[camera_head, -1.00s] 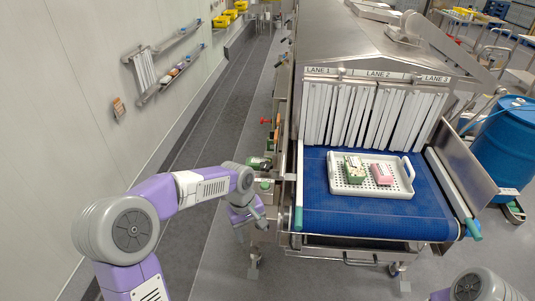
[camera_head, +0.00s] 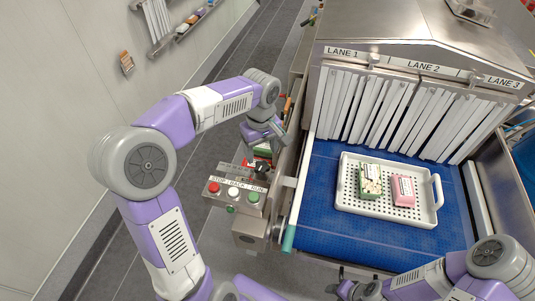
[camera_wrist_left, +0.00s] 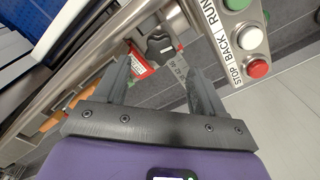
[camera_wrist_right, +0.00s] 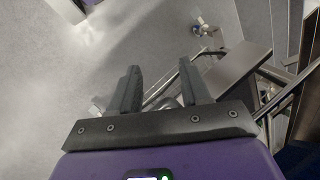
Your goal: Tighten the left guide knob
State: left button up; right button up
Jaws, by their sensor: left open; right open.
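The left guide knob, a black lobed knob (camera_wrist_left: 160,47), shows in the left wrist view ahead of and between the fingers, beside a marked metal scale (camera_wrist_left: 182,72) and a red and white label. In the head view the knob (camera_head: 262,167) is a small dark shape above the button panel. My left gripper (camera_head: 278,132) is open and empty at the conveyor's left side; its two fingers also show in the left wrist view (camera_wrist_left: 158,78). I cannot tell the exact gap to the knob. My right gripper (camera_wrist_right: 155,88) is open and empty, low in front of the conveyor.
A button panel (camera_head: 237,185) marked STOP, BACK, RUN sits just in front of the knob. The blue belt (camera_head: 315,235) carries a white tray (camera_head: 388,216) with a green and a pink box. White strip curtains (camera_head: 400,115) hang behind. Floor is clear at left.

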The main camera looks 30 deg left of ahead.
aim_at(262, 166)
pick_arm(q)
jog(key=shift+f, duration=3.2)
jog(key=shift+c, duration=0.2)
jog(key=c, duration=1)
